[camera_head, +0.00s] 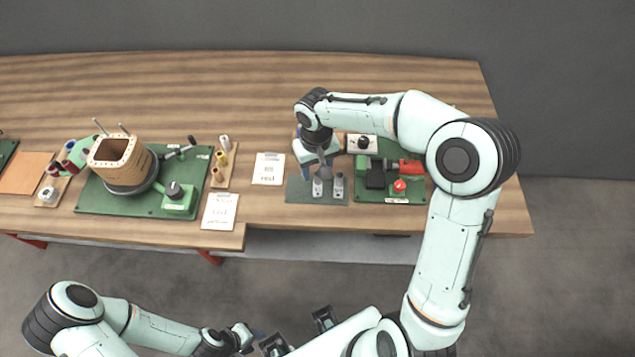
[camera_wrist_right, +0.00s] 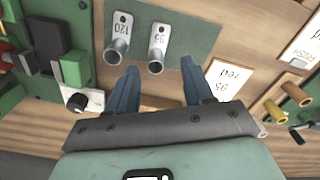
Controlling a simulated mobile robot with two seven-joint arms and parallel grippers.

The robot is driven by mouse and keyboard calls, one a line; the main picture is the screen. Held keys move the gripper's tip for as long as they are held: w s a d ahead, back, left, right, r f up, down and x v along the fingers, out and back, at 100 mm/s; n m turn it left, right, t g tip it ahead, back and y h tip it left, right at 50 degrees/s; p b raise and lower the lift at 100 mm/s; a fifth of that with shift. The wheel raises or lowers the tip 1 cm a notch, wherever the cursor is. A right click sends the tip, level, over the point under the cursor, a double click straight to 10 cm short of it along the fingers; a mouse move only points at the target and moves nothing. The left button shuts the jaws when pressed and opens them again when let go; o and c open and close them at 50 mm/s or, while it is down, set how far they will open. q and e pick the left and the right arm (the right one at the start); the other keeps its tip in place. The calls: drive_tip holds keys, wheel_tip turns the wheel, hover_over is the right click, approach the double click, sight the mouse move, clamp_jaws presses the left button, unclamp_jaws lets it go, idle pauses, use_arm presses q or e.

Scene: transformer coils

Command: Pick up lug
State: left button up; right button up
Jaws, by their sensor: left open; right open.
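Two grey metal cable lugs lie side by side on a dark green mat (camera_head: 300,194). The lug marked 95 (camera_wrist_right: 158,45) and the lug marked 120 (camera_wrist_right: 119,38) show in the right wrist view. In the head view the 95 lug (camera_head: 317,188) is the left one and the 120 lug (camera_head: 339,186) the right one. My right gripper (camera_wrist_right: 160,80) is open and empty above the mat, its fingertips just short of the lugs in the wrist view, with the 95 lug ahead of the gap. My left gripper (camera_head: 258,338) is open, away from the table.
A card reading 95 and red (camera_wrist_right: 230,78) lies beside the mat. A green board with a red-handled tool (camera_head: 400,168) stands right of the mat. A coil on a green winding base (camera_head: 120,165) stands at the left. Bare wood is free behind.

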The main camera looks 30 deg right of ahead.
sight(318, 184)
drive_tip(key=f, duration=0.5)
drive_tip(key=shift+w+d+f, duration=0.2)
drive_tip(key=shift+w+d, duration=0.05)
drive_tip(key=shift+d, duration=0.15)
clamp_jaws()
